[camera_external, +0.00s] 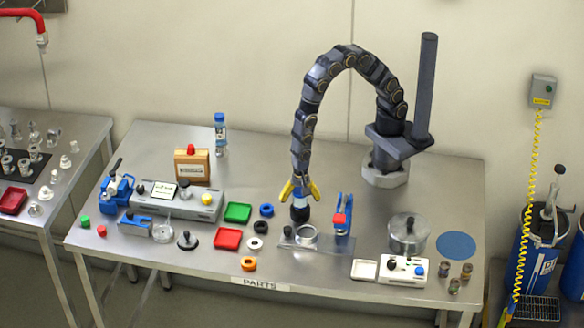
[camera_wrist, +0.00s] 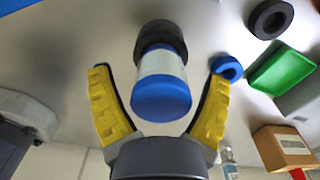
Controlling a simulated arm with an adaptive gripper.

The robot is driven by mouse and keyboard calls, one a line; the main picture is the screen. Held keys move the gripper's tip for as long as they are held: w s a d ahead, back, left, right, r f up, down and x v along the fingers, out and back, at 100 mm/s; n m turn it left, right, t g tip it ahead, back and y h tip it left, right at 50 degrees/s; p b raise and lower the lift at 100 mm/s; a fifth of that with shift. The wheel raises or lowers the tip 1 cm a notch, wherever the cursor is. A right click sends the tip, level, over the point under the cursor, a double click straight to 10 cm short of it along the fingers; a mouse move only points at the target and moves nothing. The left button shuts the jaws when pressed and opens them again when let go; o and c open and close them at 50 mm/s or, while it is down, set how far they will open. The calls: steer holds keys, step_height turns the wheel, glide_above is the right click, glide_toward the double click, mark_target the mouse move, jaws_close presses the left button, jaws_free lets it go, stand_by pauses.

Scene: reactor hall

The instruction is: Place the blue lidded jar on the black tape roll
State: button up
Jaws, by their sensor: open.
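The blue lidded jar (camera_wrist: 160,88) has a blue lid and a pale body. In the wrist view it is between the two yellow fingers, with its lid toward my gripper (camera_wrist: 160,105). The fingers are spread, with a gap on each side of the jar. At the jar's far end is a wider black round piece (camera_wrist: 161,34), which looks like the black tape roll under the jar. In the external view my gripper (camera_external: 299,192) is just above the jar (camera_external: 299,201), with the dark piece (camera_external: 300,214) beneath. The exact contact there cannot be told.
Another black ring (camera_wrist: 270,18) and a blue ring (camera_external: 267,210) lie to the left in the external view, near green (camera_external: 238,212) and red (camera_external: 228,239) trays. A clear plate with a metal ring (camera_external: 307,236) and a blue stand (camera_external: 342,215) are close by.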

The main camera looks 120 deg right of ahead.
mark_target(300, 191)
step_height(300, 191, up, 11)
steer(key=shift+w+f, duration=0.1)
steer(key=shift+f, duration=0.1)
steer(key=shift+r, duration=0.55)
steer(key=s+d+r+n, duration=0.1)
steer(key=s+r+n, duration=0.5)
steer(key=s+n, duration=0.6)
steer(key=s+r+n+g, duration=0.1)
steer(key=s+r+n, duration=0.6)
steer(key=s+n, duration=0.5)
steer(key=shift+d+r+g, duration=0.25)
steer(key=shift+d+g, duration=0.05)
steer(key=shift+d, duration=0.05)
